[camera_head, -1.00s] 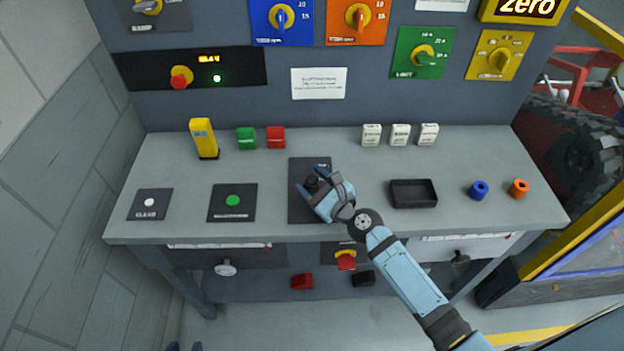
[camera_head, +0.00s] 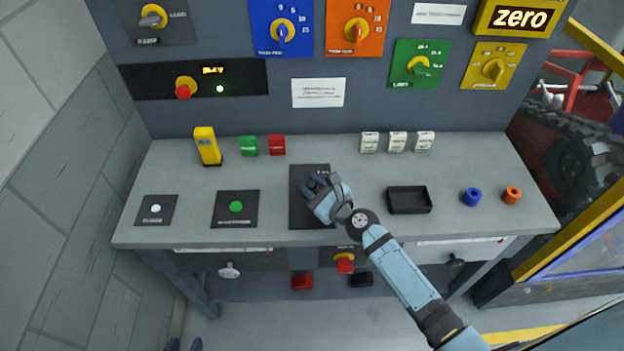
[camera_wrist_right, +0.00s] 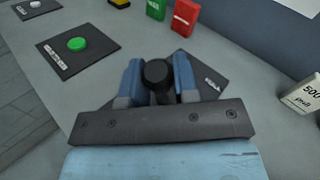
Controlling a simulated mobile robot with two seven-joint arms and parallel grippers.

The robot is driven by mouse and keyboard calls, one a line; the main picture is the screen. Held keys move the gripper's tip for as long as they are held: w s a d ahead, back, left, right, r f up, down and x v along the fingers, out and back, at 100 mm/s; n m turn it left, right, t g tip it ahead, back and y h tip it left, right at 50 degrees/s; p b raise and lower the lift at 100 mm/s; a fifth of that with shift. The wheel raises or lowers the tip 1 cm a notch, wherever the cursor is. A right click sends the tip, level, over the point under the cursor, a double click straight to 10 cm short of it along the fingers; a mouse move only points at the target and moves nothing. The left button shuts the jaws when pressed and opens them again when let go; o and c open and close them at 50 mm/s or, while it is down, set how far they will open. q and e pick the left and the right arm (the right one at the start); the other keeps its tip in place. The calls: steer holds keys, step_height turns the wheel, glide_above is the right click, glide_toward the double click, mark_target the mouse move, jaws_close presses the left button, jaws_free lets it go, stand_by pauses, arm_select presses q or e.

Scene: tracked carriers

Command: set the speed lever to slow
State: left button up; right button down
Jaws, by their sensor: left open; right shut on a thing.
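The speed lever shows as a round black knob (camera_wrist_right: 156,73) in the right wrist view. It stands over a dark plate (camera_head: 299,212) on the bench top, whose lettering is too small to read. My right gripper (camera_wrist_right: 157,82) is shut on the knob, one blue finger on each side. In the head view my right gripper (camera_head: 315,184) covers much of the plate and hides most of the lever.
A green button (camera_head: 236,207) on its plate is left of the lever, and a black tray (camera_head: 409,211) is right. A yellow block (camera_head: 207,146), green block (camera_head: 249,146) and red block (camera_head: 277,145) stand behind. White blocks (camera_head: 397,142) stand at the back right.

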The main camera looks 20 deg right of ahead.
steer(key=shift+w+d+r+p, duration=0.2)
steer(key=shift+w+r+p, duration=0.25)
steer(key=shift+w, duration=0.2)
steer(key=shift+w+d+r, duration=0.1)
steer(key=shift+w, duration=0.35)
arm_select(q)
steer(key=shift+r, duration=0.9)
arm_select(e)
steer(key=c, duration=0.9)
jaws_free()
